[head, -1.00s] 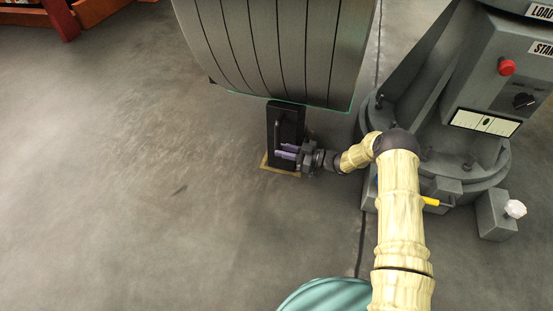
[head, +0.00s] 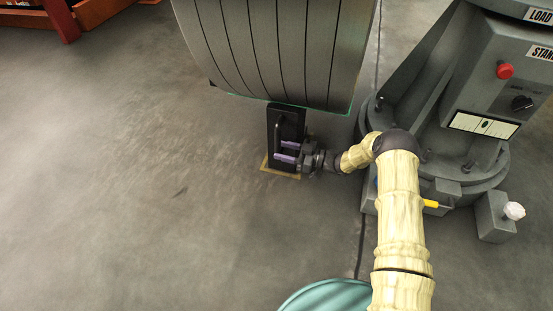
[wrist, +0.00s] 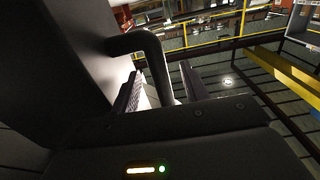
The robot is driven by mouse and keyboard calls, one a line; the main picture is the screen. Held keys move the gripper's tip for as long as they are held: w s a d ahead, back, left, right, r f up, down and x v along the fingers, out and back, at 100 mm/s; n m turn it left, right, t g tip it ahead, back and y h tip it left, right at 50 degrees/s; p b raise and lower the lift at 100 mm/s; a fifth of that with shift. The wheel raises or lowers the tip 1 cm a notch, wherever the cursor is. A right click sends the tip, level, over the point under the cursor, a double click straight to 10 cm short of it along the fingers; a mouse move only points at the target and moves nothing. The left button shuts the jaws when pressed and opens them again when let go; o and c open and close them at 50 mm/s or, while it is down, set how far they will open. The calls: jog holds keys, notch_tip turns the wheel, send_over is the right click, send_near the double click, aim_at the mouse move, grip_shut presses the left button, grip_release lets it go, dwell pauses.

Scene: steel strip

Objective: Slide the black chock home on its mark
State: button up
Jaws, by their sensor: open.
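The black chock (head: 273,128) stands on the floor at the foot of the big steel coil (head: 275,45), its upper end close under the coil's lower edge. A tan outlined mark (head: 265,166) shows on the floor around the chock's near end. My gripper (head: 286,152) is at the chock's right side, its two purple-grey fingers reaching across the chock's face near its handle. In the wrist view the chock's dark bar handle (wrist: 142,42) passes between the open fingers (wrist: 165,85). I cannot tell whether a finger touches it.
A grey machine (head: 440,150) with a red button (head: 505,70) stands at the right, close to my arm. A small grey block with a white knob (head: 514,210) sits beside it. The floor on the left (head: 120,190) is clear.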

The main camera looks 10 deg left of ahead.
notch_tip(320, 180, up, 9)
jog(key=p, duration=0.6)
dwell(0.3)
